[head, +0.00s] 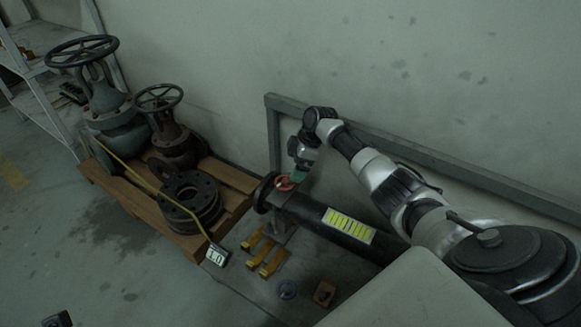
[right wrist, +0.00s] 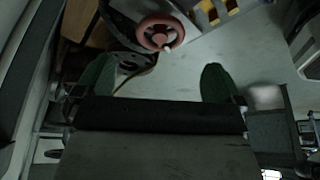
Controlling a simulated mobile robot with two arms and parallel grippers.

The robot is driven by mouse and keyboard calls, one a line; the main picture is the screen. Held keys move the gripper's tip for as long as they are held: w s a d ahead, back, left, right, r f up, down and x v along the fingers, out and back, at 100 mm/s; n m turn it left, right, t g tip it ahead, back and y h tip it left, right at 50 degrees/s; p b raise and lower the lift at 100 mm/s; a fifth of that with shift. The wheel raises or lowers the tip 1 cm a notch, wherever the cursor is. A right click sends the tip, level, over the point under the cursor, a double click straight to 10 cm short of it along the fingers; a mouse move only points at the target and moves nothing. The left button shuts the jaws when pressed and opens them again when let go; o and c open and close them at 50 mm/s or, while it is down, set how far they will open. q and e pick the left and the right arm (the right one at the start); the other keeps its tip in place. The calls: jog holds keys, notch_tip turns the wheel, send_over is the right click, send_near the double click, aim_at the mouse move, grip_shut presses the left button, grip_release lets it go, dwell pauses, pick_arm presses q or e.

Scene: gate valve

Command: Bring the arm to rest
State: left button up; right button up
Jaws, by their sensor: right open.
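My right arm comes in from the right in the head view. Its gripper (head: 297,176) hangs beside and just above a small red handwheel (head: 283,183) on the pipe valve. In the right wrist view, the two green fingers of my right gripper (right wrist: 157,82) stand wide apart with nothing between them. The red handwheel (right wrist: 158,33) shows beyond the fingertips, apart from them. Its valve body is partly hidden in the head view. I do not make out my left gripper.
A dark pipe (head: 320,222) with a yellow label runs below my right arm. A grey rail frame (head: 400,150) stands by the wall behind it. A wooden pallet (head: 232,180) at left holds large valves (head: 113,112) and flanges (head: 188,198). Yellow blocks (head: 270,262) lie near the pipe.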

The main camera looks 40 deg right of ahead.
jog(key=shift+s+d+r, duration=0.1)
jog(key=shift+d+r, duration=0.05)
jog(key=shift+r, duration=0.15)
dwell(0.4)
